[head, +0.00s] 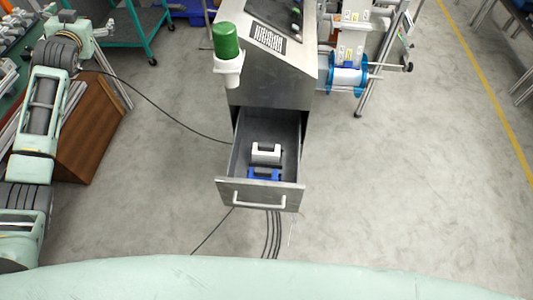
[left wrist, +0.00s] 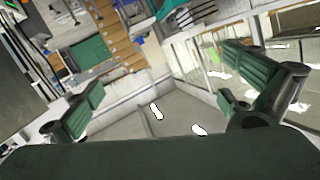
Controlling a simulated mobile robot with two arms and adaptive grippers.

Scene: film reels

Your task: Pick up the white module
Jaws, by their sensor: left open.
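The white module (head: 266,152) lies inside the open metal drawer (head: 260,187) in the head view, towards its middle. A blue module (head: 264,174) lies just in front of it, nearer the drawer front. My left gripper (left wrist: 165,95) is open in the left wrist view, with green finger pads wide apart and nothing between them. In the head view my left arm stands at the far left, well away from the drawer, and its fingers are not clearly seen. The white module is not recognizable in the left wrist view. My right gripper is not in view.
The drawer belongs to a metal cabinet (head: 268,85) with a green cylinder (head: 226,42) at its upper left. A brown wooden box (head: 92,130) stands beside my left arm. A blue-rimmed reel (head: 347,76) is right of the cabinet. Black cables hang behind the drawer. The right floor is clear.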

